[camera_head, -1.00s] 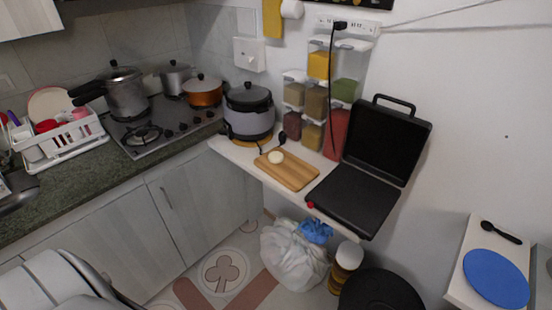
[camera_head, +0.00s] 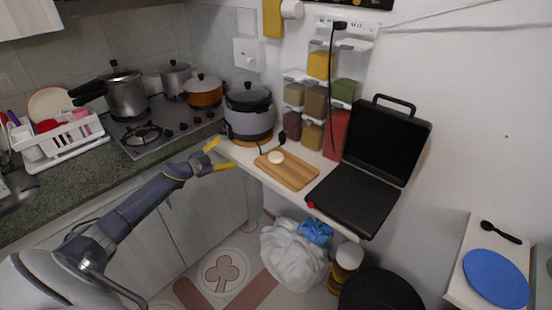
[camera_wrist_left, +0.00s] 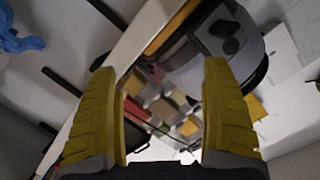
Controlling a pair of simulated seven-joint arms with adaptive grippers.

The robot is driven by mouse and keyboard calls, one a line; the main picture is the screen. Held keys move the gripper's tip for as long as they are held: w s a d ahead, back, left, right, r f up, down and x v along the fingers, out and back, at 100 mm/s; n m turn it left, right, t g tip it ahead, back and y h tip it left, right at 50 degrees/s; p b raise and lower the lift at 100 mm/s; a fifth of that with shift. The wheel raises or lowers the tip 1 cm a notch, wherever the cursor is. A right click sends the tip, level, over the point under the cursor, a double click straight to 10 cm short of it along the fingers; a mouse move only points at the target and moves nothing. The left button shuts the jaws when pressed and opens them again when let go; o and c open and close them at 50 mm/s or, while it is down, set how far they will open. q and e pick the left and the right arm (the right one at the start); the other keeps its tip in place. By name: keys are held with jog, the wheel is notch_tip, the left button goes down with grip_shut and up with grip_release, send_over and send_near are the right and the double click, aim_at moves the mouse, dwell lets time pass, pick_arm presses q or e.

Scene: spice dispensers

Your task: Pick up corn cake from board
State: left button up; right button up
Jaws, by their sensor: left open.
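A small round whitish corn cake (camera_head: 276,157) lies on the far left part of the wooden board (camera_head: 294,173), which rests on the white shelf. My left gripper (camera_head: 221,156) is open and empty, with yellow fingers, left of the board at the shelf's left end, in front of the rice cooker. In the left wrist view its two yellow fingers (camera_wrist_left: 165,110) stand wide apart with nothing between them. The corn cake cannot be made out in the wrist view. My right gripper is in neither view.
A grey rice cooker (camera_head: 248,117) stands behind the gripper. An open black grill (camera_head: 353,196) sits right of the board. Spice dispensers (camera_head: 318,104) hang on the wall behind, with a black cord beside them. A white bag (camera_head: 292,252) is below the shelf (camera_head: 241,157).

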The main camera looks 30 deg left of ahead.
pick_arm(q)
jog(key=d+r+m+g+h, duration=0.1)
jog(key=d+r+h, duration=0.25)
jog(key=r, duration=0.45)
jog(key=n+g, duration=0.4)
jog(key=g, duration=0.1)
send_near(275, 156)
jog(key=shift+h, duration=0.45)
jog(key=x, duration=1)
jog(key=shift+w+a+f, duration=0.15)
jog(key=shift+w+f, duration=0.1)
jog(key=shift+w, duration=0.05)
jog(key=shift+f, duration=0.1)
jog(key=shift+c, duration=0.2)
